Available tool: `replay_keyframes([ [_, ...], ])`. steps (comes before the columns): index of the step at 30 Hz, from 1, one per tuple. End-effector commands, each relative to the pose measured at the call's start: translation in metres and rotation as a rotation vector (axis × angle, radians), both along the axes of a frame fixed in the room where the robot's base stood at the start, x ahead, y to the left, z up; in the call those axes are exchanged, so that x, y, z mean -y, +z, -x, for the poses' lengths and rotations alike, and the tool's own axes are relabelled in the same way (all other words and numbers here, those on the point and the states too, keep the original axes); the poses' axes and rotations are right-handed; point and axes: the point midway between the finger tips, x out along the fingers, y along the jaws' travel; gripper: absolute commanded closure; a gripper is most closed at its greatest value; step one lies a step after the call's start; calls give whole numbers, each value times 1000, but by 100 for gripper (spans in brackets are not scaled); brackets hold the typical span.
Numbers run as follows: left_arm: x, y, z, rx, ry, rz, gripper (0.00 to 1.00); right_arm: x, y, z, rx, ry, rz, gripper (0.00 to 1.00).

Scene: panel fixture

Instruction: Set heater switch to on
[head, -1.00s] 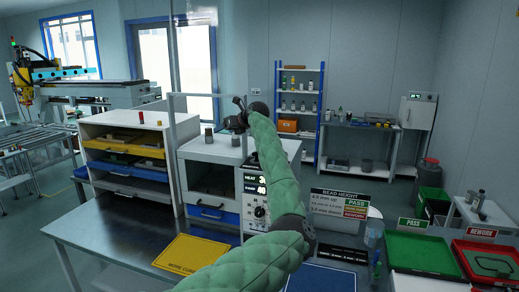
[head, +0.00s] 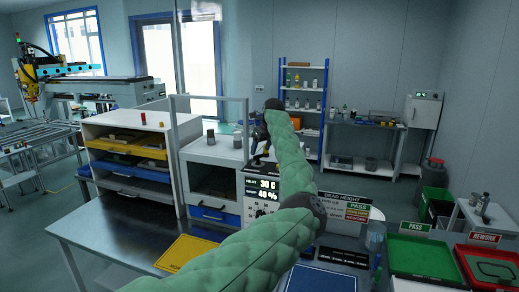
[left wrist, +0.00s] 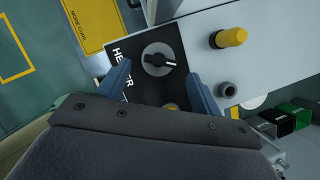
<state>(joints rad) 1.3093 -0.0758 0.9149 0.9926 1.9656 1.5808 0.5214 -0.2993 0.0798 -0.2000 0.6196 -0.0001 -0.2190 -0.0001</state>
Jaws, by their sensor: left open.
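The heater switch is a round dark knob with a silver rim (left wrist: 158,60) on a black panel lettered HEATER, in the left wrist view. Its white pointer mark points right in that picture. My left gripper (left wrist: 159,70) is open, with its blue-grey fingers on either side of the knob and a gap on both sides. In the head view my left gripper (head: 258,140) is dark and small at the end of the green arm, above the box with the display (head: 262,188), which reads 30 C and 40 %. My right gripper is not in view.
A yellow cylinder (left wrist: 233,37) and a grey one (left wrist: 227,89) stand beside the panel in the left wrist view. A shelf unit (head: 135,155) stands left of the box. A yellow mat (head: 185,252) and a green tray (head: 425,256) lie in front and right.

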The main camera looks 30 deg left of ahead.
Motion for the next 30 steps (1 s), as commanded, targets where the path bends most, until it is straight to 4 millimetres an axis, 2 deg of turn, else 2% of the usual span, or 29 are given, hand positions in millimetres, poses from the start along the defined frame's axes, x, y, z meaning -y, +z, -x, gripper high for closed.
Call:
replay_keyframes([
  [1,-3,-3,0,-2,0,-1,35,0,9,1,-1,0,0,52],
  [6,-9,-19,-2,-1,1,-1,35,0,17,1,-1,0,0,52],
  [19,-11,-28,-3,1,0,-2,35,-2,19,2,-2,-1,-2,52],
  [26,-11,-28,-3,1,0,-2,79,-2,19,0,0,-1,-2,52],
  [30,-12,-27,-3,1,0,-2,79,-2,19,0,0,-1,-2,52],
])
